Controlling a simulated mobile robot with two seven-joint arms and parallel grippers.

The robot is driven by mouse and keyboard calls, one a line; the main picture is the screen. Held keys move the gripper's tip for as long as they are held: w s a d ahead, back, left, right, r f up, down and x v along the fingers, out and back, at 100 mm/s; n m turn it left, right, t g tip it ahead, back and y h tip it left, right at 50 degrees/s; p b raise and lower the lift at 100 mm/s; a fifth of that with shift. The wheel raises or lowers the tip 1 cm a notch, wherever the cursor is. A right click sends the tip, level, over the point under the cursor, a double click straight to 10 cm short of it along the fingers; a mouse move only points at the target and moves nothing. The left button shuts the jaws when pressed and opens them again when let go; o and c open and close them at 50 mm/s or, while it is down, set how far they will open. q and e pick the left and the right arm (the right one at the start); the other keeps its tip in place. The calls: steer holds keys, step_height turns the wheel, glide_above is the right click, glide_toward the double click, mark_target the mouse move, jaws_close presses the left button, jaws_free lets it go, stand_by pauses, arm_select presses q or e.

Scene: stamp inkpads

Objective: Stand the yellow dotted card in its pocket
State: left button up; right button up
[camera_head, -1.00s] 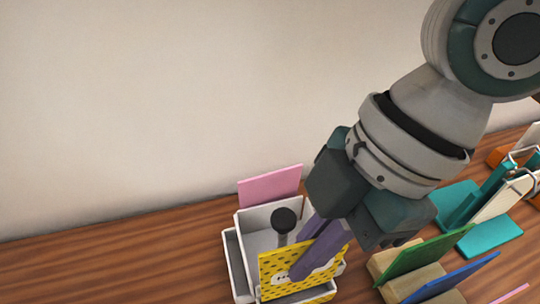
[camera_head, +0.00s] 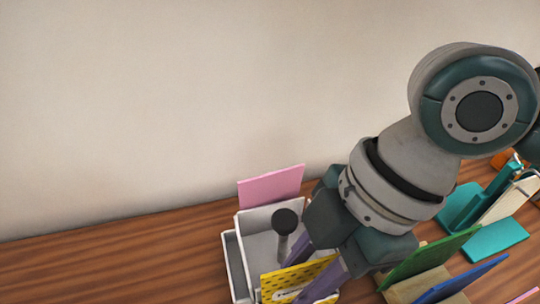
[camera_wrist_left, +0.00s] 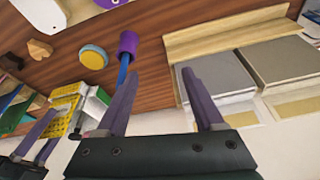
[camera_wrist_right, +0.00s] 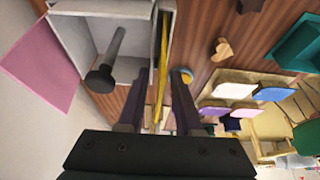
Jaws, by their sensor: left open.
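The yellow dotted card (camera_head: 298,275) stands upright in the narrow front pocket of the white holder (camera_head: 237,268). Its lower part is hidden by the holder and the frame edge. My right gripper (camera_head: 297,270) is open, with one finger on each side of the card. In the right wrist view the card (camera_wrist_right: 160,75) shows edge-on, with gaps to both fingers. My left gripper (camera_wrist_left: 165,88) is open and empty, away from the holder. The card (camera_wrist_left: 57,124) also shows at the left of the left wrist view.
A pink card (camera_head: 271,187) stands at the holder's back, and a dark-knobbed stamp (camera_head: 286,222) stands inside. Green (camera_head: 430,258) and blue (camera_head: 462,278) cards stand in a wooden rack to the right. Teal pads (camera_head: 495,238) lie beyond. The table left of the holder is clear.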

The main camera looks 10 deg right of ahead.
steer(key=shift+r, duration=0.3)
steer(key=p+v, duration=0.2)
steer(key=v, duration=0.9)
steer(key=shift+d+r+p, duration=0.15)
steer(key=shift+p, duration=0.15)
steer(key=s+a+f+m+t, duration=0.2)
steer(key=a+f+m+t, duration=0.15)
steer(key=m, duration=0.35)
steer(key=s+d+f+m+h, duration=0.2)
steer(key=s+d+m+h, duration=0.3)
steer(key=d+m, duration=0.5)
step_height(320, 180, up, 49)
steer(key=s+p, duration=0.1)
steer(key=p, duration=4.9)
steer(key=shift+a+r+n+y, duration=0.2)
steer(key=shift+n+y, duration=0.1)
steer(key=shift+y, duration=0.1)
steer(key=shift+s, duration=0.15)
